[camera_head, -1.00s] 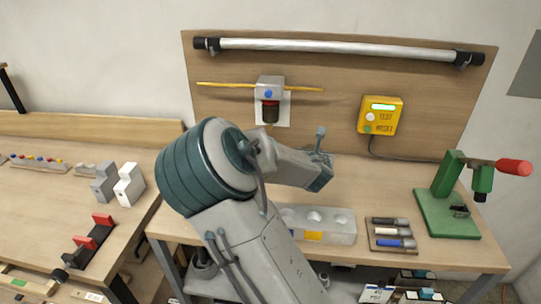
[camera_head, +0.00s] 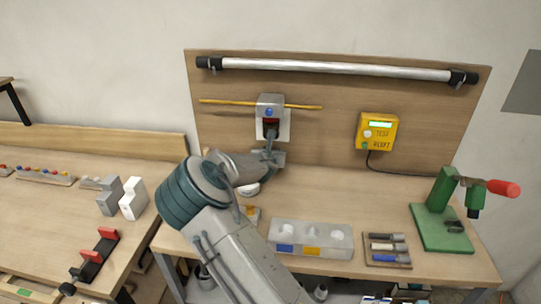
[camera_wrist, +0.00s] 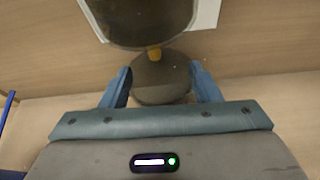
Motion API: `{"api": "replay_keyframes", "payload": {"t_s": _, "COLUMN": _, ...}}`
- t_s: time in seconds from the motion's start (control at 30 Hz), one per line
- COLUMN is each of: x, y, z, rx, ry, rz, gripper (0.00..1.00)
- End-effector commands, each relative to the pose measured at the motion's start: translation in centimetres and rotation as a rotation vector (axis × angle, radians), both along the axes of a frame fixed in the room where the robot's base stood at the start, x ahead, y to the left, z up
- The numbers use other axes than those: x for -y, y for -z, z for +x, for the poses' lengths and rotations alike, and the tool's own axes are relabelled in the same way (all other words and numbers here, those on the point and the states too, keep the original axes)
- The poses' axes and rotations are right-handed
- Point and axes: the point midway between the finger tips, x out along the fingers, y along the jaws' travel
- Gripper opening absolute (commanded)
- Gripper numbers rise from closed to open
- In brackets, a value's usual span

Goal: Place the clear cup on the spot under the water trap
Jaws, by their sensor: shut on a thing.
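The water trap (camera_head: 270,110) is a grey block with a blue knob on a white plate on the wooden backboard, with a dark bowl below. In the wrist view its dark bowl (camera_wrist: 142,22) fills the top, with a small brass drain (camera_wrist: 154,52) under it. My gripper (camera_head: 271,148) is close to the trap's bowl; its blue fingers also show in the wrist view (camera_wrist: 160,78). They are shut on a dark, round, see-through-looking thing, which I take for the clear cup (camera_wrist: 160,88), just below the drain. The spot beneath cannot be made out.
On the bench stand a grey block with round hollows (camera_head: 330,251), a tray of coloured tools (camera_head: 387,262) and a green press with a red handle (camera_head: 445,228). A yellow tester (camera_head: 377,132) hangs on the backboard.

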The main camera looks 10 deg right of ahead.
Motion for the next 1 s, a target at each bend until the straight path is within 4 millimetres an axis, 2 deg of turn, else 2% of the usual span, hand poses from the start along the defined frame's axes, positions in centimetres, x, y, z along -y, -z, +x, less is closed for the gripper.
{"api": "replay_keyframes", "payload": {"t_s": 0.13, "x": 0.1, "y": 1.4, "z": 0.0, "rx": 0.000, "ry": 0.001, "rz": 0.000, "gripper": 0.30}}
{"api": "replay_keyframes", "payload": {"t_s": 0.53, "x": 0.0, "y": 2.1, "z": 0.0, "rx": 0.001, "ry": 0.000, "rz": 0.000, "gripper": 0.30}}
{"api": "replay_keyframes", "payload": {"t_s": 0.57, "x": 0.0, "y": 2.1, "z": 0.0, "rx": 0.001, "ry": 0.000, "rz": 0.001, "gripper": 0.59}}
{"api": "replay_keyframes", "payload": {"t_s": 0.63, "x": 0.0, "y": 1.9, "z": 0.0, "rx": 0.000, "ry": 0.000, "rz": 0.001, "gripper": 0.78}}
{"api": "replay_keyframes", "payload": {"t_s": 1.0, "x": 0.1, "y": 1.6, "z": 0.0, "rx": 0.001, "ry": 0.000, "rz": 0.001, "gripper": 0.78}}
